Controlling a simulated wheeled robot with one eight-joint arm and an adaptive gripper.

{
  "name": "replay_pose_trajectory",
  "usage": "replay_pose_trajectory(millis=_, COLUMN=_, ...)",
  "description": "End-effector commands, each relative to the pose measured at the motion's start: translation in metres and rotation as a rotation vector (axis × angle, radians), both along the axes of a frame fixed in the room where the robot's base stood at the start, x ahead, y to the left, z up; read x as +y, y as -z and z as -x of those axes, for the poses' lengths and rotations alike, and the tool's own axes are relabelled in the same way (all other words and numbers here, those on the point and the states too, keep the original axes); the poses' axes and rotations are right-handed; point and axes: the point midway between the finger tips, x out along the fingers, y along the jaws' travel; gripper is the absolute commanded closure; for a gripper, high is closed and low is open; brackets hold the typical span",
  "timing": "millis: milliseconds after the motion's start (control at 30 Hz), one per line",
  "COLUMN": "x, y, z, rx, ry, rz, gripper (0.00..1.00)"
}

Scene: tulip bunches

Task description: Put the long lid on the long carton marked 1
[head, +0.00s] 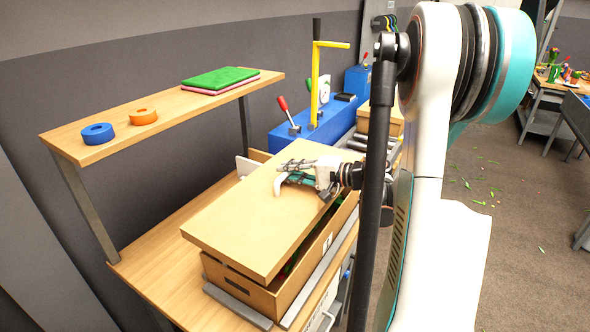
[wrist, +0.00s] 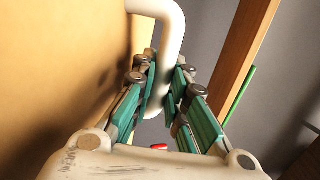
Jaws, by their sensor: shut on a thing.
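The long lid (head: 250,220) is a flat tan board over the long carton (head: 272,298), set off toward the left of it. A dark gap shows between the lid and the carton's right wall, so it is not seated flush. A white mark, too small to read, shows on the carton's right side. My gripper (head: 288,176) is at the lid's far part, shut on its white handle. The wrist view shows the teal fingers (wrist: 166,92) on either side of the curved handle (wrist: 174,35), with the lid's tan face (wrist: 60,70) at left.
Red and green bits show inside the carton. The carton stands between grey rails (head: 238,305) on a wooden bench (head: 165,262). A raised shelf (head: 120,146) with blue and orange rings stands at left. A blue machine (head: 340,118) with a yellow post (head: 314,85) stands behind.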

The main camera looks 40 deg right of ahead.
Motion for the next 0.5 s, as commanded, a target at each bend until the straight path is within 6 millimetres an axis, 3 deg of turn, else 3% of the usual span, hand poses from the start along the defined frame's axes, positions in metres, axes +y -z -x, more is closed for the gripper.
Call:
replay_pose_trajectory(millis=133, x=-0.0128, y=-0.0036, z=0.0089, rx=0.0, ry=-0.007, rz=-0.001, gripper=1.0)
replay_pose_trajectory(millis=500, x=-0.013, y=-0.0035, z=0.0096, rx=0.0, ry=-0.009, rz=-0.001, gripper=1.0)
